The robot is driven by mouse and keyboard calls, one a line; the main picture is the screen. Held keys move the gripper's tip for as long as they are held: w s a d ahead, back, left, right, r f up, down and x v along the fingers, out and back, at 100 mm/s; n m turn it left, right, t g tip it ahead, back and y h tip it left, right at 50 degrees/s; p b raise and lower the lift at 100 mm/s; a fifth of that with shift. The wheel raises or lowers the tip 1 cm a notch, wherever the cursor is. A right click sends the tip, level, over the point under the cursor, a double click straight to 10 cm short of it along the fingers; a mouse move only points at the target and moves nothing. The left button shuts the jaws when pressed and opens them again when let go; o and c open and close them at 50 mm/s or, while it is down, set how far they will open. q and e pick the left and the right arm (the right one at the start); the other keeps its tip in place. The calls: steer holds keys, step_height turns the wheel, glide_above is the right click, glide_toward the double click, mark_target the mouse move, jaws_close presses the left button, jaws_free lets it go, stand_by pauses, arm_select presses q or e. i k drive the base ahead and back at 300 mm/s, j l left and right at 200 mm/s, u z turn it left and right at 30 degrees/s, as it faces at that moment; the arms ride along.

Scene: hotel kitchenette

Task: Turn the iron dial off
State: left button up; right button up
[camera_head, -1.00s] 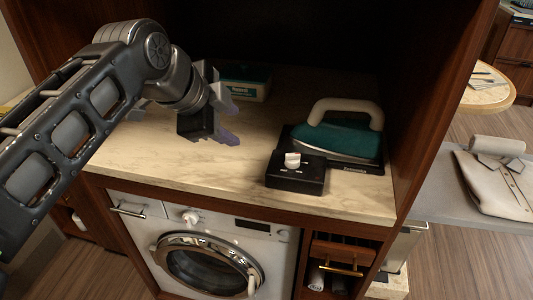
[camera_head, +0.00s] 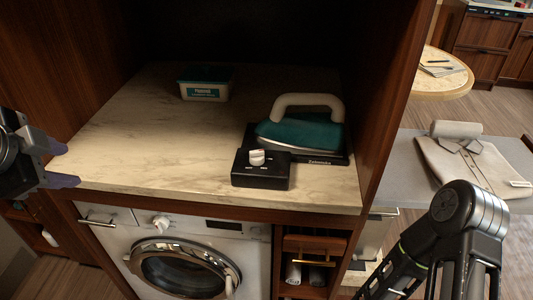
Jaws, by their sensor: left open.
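The iron (camera_head: 300,130), teal with a cream handle, rests on its dark base at the right of the marble-look counter. In front of it is a black control box (camera_head: 262,177) with a white dial (camera_head: 257,158) on its top; the marks by the dial are too small to read. My left gripper (camera_head: 62,165) is at the left edge of the view, open and empty, by the counter's left front corner and well apart from the dial. My right arm (camera_head: 452,235) comes in at the lower right; its gripper is not clearly visible.
A teal and white tub (camera_head: 204,84) stands at the back left of the counter (camera_head: 140,135). Wooden cabinet walls flank the counter. A washing machine (camera_head: 190,262) is below. A folded shirt (camera_head: 480,165) lies on a grey board at right. The counter's left and middle are clear.

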mark_target(257, 158)
steer(key=l+u, duration=1.1)
steer(key=k+l, duration=0.05)
steer(key=l, duration=0.05)
